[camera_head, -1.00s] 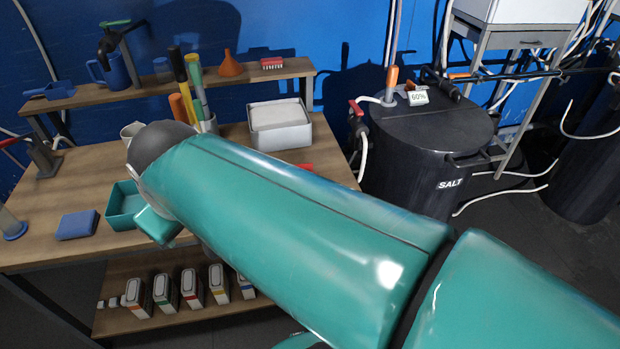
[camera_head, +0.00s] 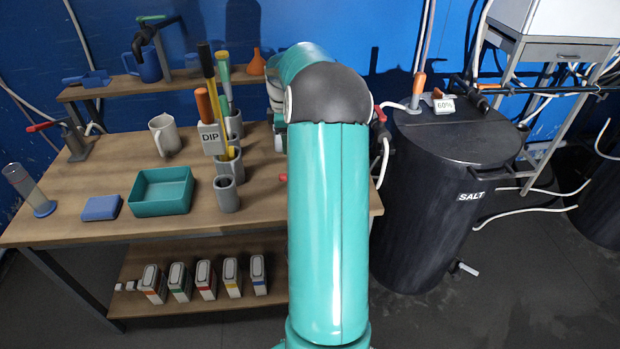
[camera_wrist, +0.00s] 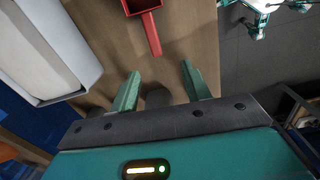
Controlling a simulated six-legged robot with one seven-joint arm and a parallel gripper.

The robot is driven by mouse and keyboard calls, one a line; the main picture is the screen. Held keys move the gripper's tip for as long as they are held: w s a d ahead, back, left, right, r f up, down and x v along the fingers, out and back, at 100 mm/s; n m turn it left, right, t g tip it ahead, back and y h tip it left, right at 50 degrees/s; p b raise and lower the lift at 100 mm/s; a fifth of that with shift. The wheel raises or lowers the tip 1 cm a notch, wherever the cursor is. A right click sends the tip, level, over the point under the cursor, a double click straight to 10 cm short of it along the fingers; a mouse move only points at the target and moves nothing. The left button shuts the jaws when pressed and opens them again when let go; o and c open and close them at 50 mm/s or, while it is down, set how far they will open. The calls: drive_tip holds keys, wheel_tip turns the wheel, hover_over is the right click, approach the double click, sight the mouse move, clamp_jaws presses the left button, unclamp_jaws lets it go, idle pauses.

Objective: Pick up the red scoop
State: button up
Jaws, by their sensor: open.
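The red scoop (camera_wrist: 152,32) lies on the wooden bench top in the wrist view. Its bowl is cut off by the top edge, and its straight handle points towards my gripper. In the head view my arm hides most of that spot, and only a small red bit (camera_head: 283,177) shows at the arm's left edge. My gripper (camera_wrist: 160,72) is open and empty, with two green fingers apart. In the picture, the handle's end is just past the fingertips and between them. The height between fingers and handle is hard to tell.
A white open box (camera_wrist: 85,70) stands left of the scoop in the wrist view. Grey holders with tools and a DIP label (camera_head: 210,138), a teal tray (camera_head: 160,208) and a white jug (camera_head: 163,140) stand on the bench. A black SALT barrel (camera_head: 440,200) is at right.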

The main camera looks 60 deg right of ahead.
drive_tip(key=d+f, duration=0.1)
drive_tip(key=f, duration=0.2)
drive_tip(key=s+d+f, duration=0.1)
drive_tip(key=f, duration=0.3)
drive_tip(key=d+f, duration=0.1)
drive_tip(key=f, duration=0.2)
drive_tip(key=shift+s+d+f, duration=0.15)
drive_tip(key=shift+s, duration=0.2)
wheel_tip(320, 180, down, 6)
drive_tip(key=shift+d+r, duration=0.1)
clamp_jaws()
drive_tip(key=shift+r, duration=0.15)
